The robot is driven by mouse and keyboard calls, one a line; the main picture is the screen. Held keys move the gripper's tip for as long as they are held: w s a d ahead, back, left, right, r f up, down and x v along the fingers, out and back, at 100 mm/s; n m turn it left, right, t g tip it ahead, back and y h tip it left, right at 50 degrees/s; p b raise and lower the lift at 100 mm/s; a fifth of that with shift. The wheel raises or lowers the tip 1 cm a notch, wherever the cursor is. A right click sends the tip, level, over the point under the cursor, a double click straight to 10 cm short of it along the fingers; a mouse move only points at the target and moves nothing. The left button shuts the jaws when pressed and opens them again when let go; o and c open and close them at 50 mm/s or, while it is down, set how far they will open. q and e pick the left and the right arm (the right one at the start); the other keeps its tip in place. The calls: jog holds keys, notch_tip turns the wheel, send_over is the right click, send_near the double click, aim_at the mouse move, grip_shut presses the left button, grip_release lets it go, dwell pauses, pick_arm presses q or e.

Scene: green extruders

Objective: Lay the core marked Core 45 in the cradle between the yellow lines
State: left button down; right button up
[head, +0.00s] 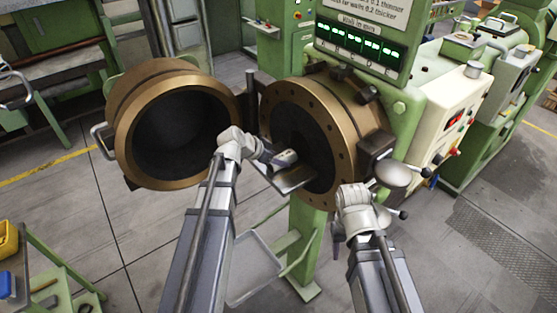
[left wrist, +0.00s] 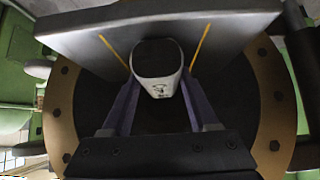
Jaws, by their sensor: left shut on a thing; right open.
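My left gripper (head: 272,157) reaches into the open mouth of the brass-rimmed machine head (head: 338,150). In the left wrist view its two purple fingers (left wrist: 158,95) are shut on a dark-topped, pale-sided core (left wrist: 158,62). The core's small mark is too small to read. The grey metal cradle plate (left wrist: 75,35) lies behind the core and bears two yellow lines, one on each side of the core in this view. Whether the core touches the plate I cannot tell. My right gripper (head: 350,220) is open, right of the head, partly hidden by its wrist.
The large brass ring door (head: 122,130) hangs swung open at the left. A pale rounded knob (head: 394,173) stands close to my right wrist. A lit display panel (head: 362,48) is above the head. A green cart (head: 50,270) stands at the lower left.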

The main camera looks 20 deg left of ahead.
pick_arm(q)
jog(key=shift+c, duration=0.8)
grip_release()
jog(key=shift+s+a+r+p, duration=0.1)
jog(key=shift+s+r+p, duration=0.05)
jog(key=shift+r+p, duration=0.3)
jog(key=p+v, duration=0.8)
jog(key=v, duration=0.3)
jog(key=shift+s, duration=0.15)
jog(key=s+d+f+n+g+y, duration=0.2)
jog(key=s+d+f+g+y, duration=0.1)
jog(key=s+d, duration=0.5)
jog(key=s+d+f+n+g+y, duration=0.2)
jog(key=s+d+f+g+y, duration=0.1)
jog(key=s+d, duration=0.6)
jog(key=shift+s+d+f+g+y, duration=0.15)
jog(key=shift+s+d+g+y, duration=0.15)
jog(key=shift+d+g+y, duration=0.3)
